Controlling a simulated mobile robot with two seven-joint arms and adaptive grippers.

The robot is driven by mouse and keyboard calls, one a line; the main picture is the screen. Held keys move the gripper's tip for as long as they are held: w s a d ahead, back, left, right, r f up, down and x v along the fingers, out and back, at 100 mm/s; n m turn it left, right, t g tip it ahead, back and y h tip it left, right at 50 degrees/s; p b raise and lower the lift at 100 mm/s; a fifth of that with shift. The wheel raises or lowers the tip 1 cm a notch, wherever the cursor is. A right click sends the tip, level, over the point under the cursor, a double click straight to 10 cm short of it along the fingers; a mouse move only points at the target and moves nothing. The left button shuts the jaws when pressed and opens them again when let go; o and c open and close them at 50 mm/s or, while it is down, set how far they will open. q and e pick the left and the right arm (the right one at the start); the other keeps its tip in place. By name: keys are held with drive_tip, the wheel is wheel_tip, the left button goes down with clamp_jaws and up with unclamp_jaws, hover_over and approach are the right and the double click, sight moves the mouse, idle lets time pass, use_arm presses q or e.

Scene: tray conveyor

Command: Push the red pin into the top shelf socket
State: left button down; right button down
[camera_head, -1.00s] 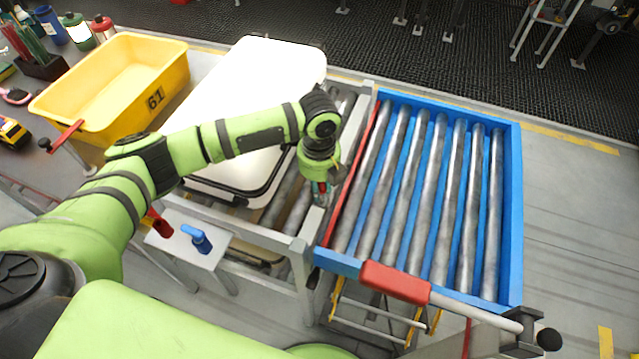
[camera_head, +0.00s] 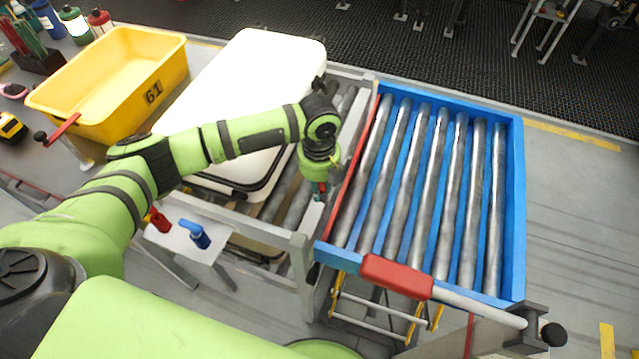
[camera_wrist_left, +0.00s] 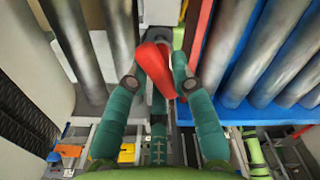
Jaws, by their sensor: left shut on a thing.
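My left gripper (camera_head: 320,188) is over the gap between the grey conveyor frame and the blue roller cart. In the left wrist view its green fingers (camera_wrist_left: 158,82) are shut on a red pin (camera_wrist_left: 155,60), which leans between them. The pin's far end is near a grey block (camera_wrist_left: 160,35) between the two sets of rollers. I cannot tell whether the pin touches it, and I cannot make out a socket opening. In the head view the gripper mostly hides the pin. My right gripper is not in view.
The blue roller cart (camera_head: 519,200) with a red-gripped handle (camera_head: 397,277) stands right of the conveyor frame (camera_head: 265,230). A white tray (camera_head: 260,75) lies on the conveyor. A small shelf (camera_head: 185,252) holds a red piece (camera_head: 158,221) and a blue one (camera_head: 195,234). A yellow bin (camera_head: 150,95) is at left.

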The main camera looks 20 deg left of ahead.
use_arm(q)
drive_tip(key=shift+f+b, duration=0.4)
drive_tip(key=shift+f, duration=0.35)
drive_tip(key=c, duration=1)
unclamp_jaws()
drive_tip(key=shift+r, duration=0.1)
wheel_tip(320, 180, up, 12)
drive_tip(key=shift+f, duration=0.1)
drive_tip(key=shift+s+f, duration=0.1)
drive_tip(key=shift+s, duration=0.05)
